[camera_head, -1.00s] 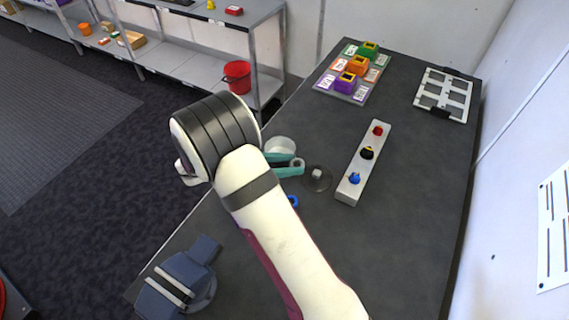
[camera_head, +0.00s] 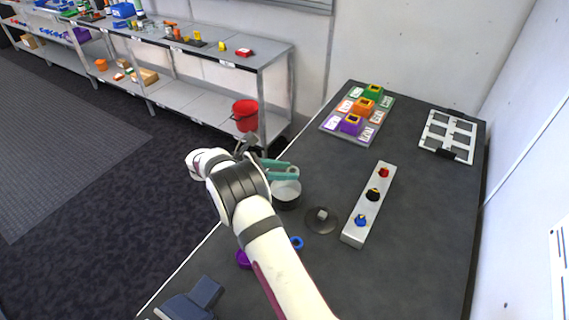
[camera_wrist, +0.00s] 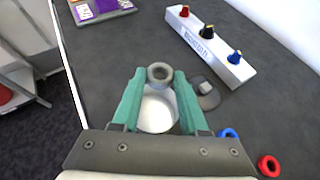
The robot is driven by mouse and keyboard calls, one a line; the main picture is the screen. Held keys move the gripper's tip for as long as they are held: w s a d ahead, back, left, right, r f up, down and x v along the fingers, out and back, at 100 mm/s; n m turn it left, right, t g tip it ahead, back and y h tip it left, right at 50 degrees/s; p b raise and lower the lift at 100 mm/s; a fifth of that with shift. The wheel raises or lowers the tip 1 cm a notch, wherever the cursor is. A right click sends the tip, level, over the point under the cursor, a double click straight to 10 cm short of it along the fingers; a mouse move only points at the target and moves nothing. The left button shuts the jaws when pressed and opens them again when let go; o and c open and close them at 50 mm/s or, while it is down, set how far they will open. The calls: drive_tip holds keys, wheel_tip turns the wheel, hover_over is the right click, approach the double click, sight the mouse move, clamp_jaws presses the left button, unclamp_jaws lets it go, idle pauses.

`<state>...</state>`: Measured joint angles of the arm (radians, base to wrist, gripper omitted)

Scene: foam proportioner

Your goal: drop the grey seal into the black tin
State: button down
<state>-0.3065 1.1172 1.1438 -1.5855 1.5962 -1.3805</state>
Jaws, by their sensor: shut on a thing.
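My gripper (camera_wrist: 160,76) has teal fingers shut on a small grey ring, the grey seal (camera_wrist: 160,66), held at the fingertips. The black tin (camera_head: 287,202) is open, with a dark outer wall and a pale inside, and stands upright on the table. In the wrist view the tin (camera_wrist: 157,113) lies below and between the fingers, which partly cover it. The seal appears above the tin's far edge.
A dark lid (camera_head: 322,221) with a grey knob lies right of the tin. A bar with coloured knobs (camera_head: 368,205) stands beyond it. A blue ring (camera_head: 297,243), purple ring (camera_head: 243,259) and red ring (camera_wrist: 269,166) lie nearer.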

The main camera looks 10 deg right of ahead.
drive_tip(key=shift+f, duration=0.1)
drive_tip(key=shift+c, duration=1.8)
unclamp_jaws()
drive_tip(key=v, duration=1.5)
drive_tip(key=shift+a, duration=0.35)
drive_tip(key=s+d+r+m+g+y, duration=0.2)
drive_tip(key=s+d+r+m+y, duration=0.25)
drive_tip(key=s+m, duration=0.4)
drive_tip(key=s+d+r+m+g+y, duration=0.2)
drive_tip(key=s+d+r+m+y, duration=0.25)
drive_tip(key=s, duration=0.75)
drive_tip(key=s+a+f+m+y, duration=0.1)
drive_tip(key=s+f+m+y, duration=0.1)
drive_tip(key=s+m, duration=0.4)
drive_tip(key=s+a+f+m+t+y, duration=0.1)
drive_tip(key=s+f+m+y, duration=0.1)
drive_tip(key=s+m, duration=0.4)
drive_tip(key=s, duration=0.5)
drive_tip(key=shift+s+a+f+m+y, duration=0.15)
drive_tip(key=shift+a+m+y, duration=0.15)
drive_tip(key=shift+m+y, duration=0.1)
